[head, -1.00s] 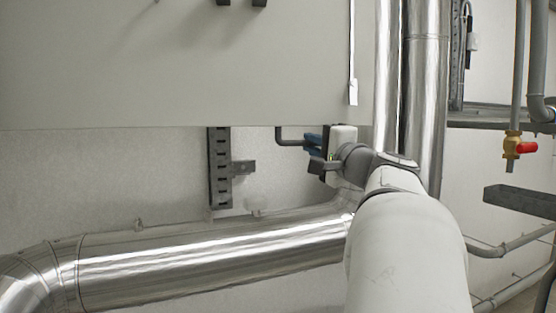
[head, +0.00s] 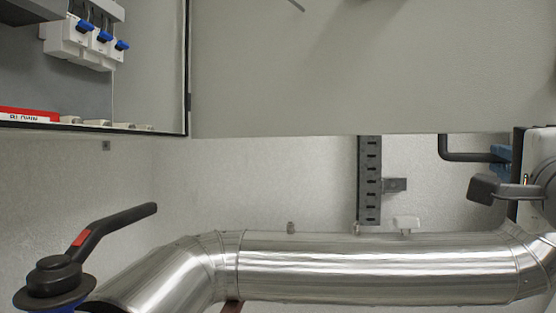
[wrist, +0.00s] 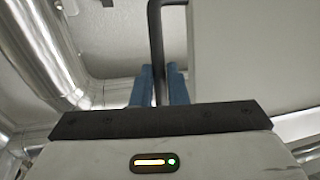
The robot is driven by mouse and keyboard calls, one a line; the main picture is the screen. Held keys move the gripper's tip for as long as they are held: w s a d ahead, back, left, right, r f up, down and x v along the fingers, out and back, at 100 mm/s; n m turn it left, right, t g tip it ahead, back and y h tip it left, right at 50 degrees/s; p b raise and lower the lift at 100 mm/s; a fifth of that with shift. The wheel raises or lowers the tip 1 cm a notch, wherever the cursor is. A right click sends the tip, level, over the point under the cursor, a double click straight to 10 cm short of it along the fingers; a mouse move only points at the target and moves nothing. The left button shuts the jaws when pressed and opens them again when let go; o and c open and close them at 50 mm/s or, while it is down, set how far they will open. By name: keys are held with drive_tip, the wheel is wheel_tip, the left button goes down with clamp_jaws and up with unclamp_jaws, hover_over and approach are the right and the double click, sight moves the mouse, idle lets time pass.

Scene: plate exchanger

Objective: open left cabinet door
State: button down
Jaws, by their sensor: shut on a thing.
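A large grey door panel (head: 370,70) fills the upper middle and right of the head view. To its left the cabinet interior (head: 75,85) stands open to view. A dark bent bar (head: 455,156) shows below the panel's lower edge. My gripper (head: 503,157) is at the right edge of the head view, with its blue fingers closed at the bar's end. In the wrist view my gripper (wrist: 160,88) has its two blue fingers on either side of the dark bar (wrist: 156,40), beside the grey panel (wrist: 240,60). Where the bar joins the panel is hidden.
White breakers with blue switches (head: 85,42) are in the cabinet. A shiny metal pipe (head: 370,265) runs below the panel. A slotted dark rail (head: 370,180) is on the wall. A black valve lever (head: 110,228) sticks up at lower left.

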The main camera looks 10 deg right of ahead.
drive_tip(key=shift+a+r, duration=0.4)
drive_tip(key=shift+r, duration=0.1)
drive_tip(key=c, duration=1.9)
unclamp_jaws()
drive_tip(key=shift+o, duration=0.9)
drive_tip(key=shift+w+a, duration=0.2)
drive_tip(key=shift+a, duration=0.05)
drive_tip(key=shift+d, duration=0.1)
drive_tip(key=shift+d+f, duration=0.15)
drive_tip(key=shift+f, duration=0.05)
drive_tip(key=shift+s, duration=0.1)
drive_tip(key=v, duration=0.7)
drive_tip(key=shift+s+f, duration=0.15)
drive_tip(key=shift+s, duration=0.1)
